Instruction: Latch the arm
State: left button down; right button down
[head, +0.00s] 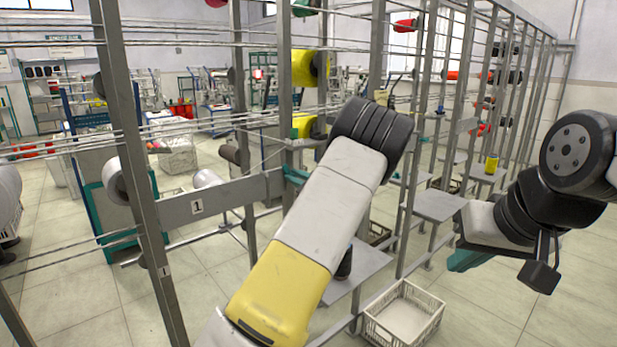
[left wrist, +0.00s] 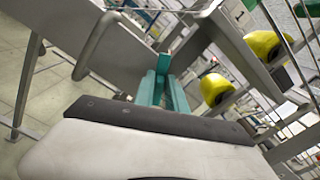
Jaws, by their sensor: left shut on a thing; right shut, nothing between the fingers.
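A grey flat bar with a "1" label (head: 235,196) spans between upright posts in the head view. My left gripper (head: 291,175) is at the bar's right end, its teal fingers partly hidden behind my own wrist. In the left wrist view the teal fingers (left wrist: 163,82) are closed at the edge of a grey metal part (left wrist: 140,40), which looks like the arm; the exact grip spot and any latch are hidden. A bent grey tube (left wrist: 93,45) is to the left of the fingers there. My right gripper (head: 468,258) is shut and empty, away at the right.
Upright posts (head: 130,150) and thin wires crowd the left and middle. Yellow bobbins (head: 310,68) hang on the rack behind my left wrist. A grey shelf plate (head: 440,205) and a white crate (head: 403,312) are between my arms. Floor at lower right is clear.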

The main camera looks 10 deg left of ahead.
pick_arm(q)
jog(key=n, duration=0.4)
jog(key=f+n, duration=0.1)
jog(key=n, duration=0.3)
jog(key=s+f+n, duration=0.1)
jog(key=n, duration=0.3)
jog(key=shift+a+f+n, duration=0.15)
jog(key=shift+a+n, duration=0.15)
jog(key=shift+a, duration=0.1)
dwell(0.3)
jog(key=c, duration=1.4)
grip_release()
jog(key=shift+c, duration=0.2)
jog(key=shift+s+d, duration=0.1)
jog(key=v, duration=0.7)
jog(key=shift+s+d, duration=0.2)
jog(key=shift+d, duration=0.05)
